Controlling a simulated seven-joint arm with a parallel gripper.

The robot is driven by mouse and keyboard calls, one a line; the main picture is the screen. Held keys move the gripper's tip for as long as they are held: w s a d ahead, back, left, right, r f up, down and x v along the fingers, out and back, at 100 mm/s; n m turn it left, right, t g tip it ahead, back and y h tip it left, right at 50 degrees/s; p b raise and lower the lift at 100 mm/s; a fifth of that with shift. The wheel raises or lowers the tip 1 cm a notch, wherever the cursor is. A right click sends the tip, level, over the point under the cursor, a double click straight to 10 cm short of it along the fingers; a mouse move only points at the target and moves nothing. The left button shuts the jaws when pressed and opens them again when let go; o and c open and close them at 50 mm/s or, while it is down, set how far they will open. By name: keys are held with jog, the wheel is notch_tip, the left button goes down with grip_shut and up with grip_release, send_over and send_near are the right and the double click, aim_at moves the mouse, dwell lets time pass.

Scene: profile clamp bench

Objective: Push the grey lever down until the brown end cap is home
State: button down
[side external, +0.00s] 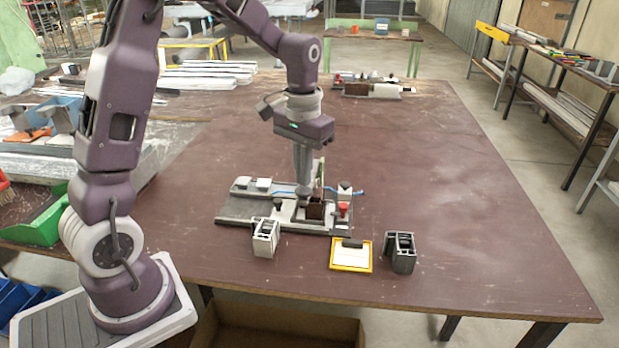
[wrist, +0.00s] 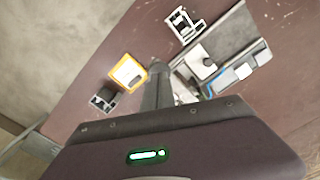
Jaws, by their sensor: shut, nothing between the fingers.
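The clamp fixture (side external: 240,217) stands on the brown table below my gripper, with a grey base and pale blocks on top. The brown end cap (side external: 315,209) is a dark brown block at the fixture's right part, just right of and below my fingertips. I cannot tell whether it is fully seated. My gripper (side external: 303,187) is shut and empty, pointing down over the fixture. A thin upright piece (side external: 321,172) stands just right of the fingers; I cannot tell if it is the grey lever. In the wrist view my fingers (wrist: 157,72) hide part of the fixture (wrist: 226,42).
A pale profile block (side external: 265,238), a yellow-framed pad (side external: 351,256) and a dark grey profile block (side external: 401,252) stand in front of the fixture. A red knob (side external: 343,208) is at its right end. Another fixture (side external: 372,89) is far back. The table's right side is clear.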

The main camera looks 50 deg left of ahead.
jog(key=shift+r, duration=2.5)
jog(key=s+d+r+m+t, duration=0.1)
jog(key=s+d+r+t, duration=0.1)
jog(key=s+d+r, duration=0.3)
jog(key=s+d+r+m+t, duration=0.1)
jog(key=s+d+r, duration=0.1)
jog(key=s, duration=0.5)
jog(key=s+d+f+m+t, duration=0.1)
jog(key=s+d+t, duration=0.1)
jog(key=s, duration=0.7)
jog(key=shift+s+d+f+t, duration=0.15)
jog(key=shift+s+d+t, duration=0.1)
jog(key=shift+s+t, duration=0.05)
